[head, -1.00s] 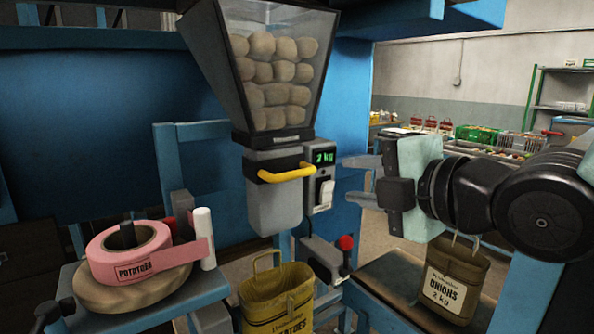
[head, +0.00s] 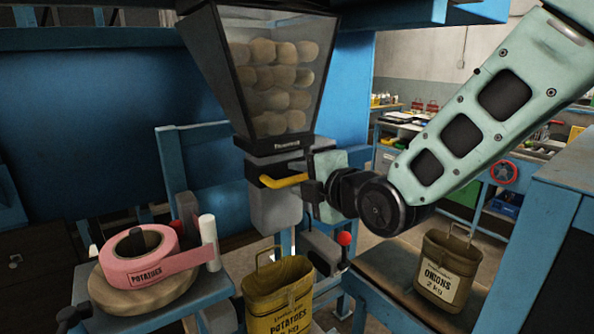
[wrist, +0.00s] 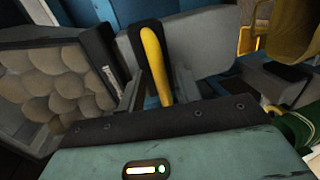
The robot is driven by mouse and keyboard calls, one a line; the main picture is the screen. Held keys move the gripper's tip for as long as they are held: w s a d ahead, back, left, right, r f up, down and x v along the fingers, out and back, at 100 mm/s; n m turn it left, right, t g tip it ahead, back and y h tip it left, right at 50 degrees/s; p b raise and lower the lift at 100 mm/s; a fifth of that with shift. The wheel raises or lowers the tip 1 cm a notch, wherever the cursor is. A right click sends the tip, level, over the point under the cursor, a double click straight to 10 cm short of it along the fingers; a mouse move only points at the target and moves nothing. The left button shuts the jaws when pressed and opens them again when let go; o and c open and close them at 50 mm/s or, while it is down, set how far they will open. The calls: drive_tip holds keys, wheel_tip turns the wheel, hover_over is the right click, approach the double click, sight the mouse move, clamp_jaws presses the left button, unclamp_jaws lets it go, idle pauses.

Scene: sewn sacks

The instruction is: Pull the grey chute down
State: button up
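The grey chute (head: 275,210) hangs under the potato hopper, with a yellow handle (head: 284,181) across its front. In the wrist view the chute (wrist: 205,45) and the yellow handle (wrist: 155,62) are close in front of my gripper (wrist: 158,88). The handle lies between the two fingers, with a gap visible on each side, so the gripper looks open around it. In the head view my gripper (head: 308,181) is at the handle's right end, and its body hides the scale display and switch.
The hopper (head: 270,75) full of potatoes is above. A potatoes sack (head: 278,290) stands open below the chute, near a red-knobbed lever (head: 344,239). An onions sack (head: 446,275) stands on the right bench. A pink tape roll (head: 135,258) is at left.

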drive_tip(key=shift+w+a+f, duration=0.15)
drive_tip(key=shift+w+a, duration=0.25)
drive_tip(key=shift+w, duration=0.2)
clamp_jaws()
drive_tip(key=shift+f, duration=0.15)
wheel_tip(320, 180, down, 16)
drive_tip(key=b, duration=1.8)
drive_tip(key=shift+f+b, duration=0.15)
drive_tip(key=shift+b, duration=0.25)
drive_tip(key=shift+s, duration=0.1)
unclamp_jaws()
drive_tip(key=shift+f, duration=0.15)
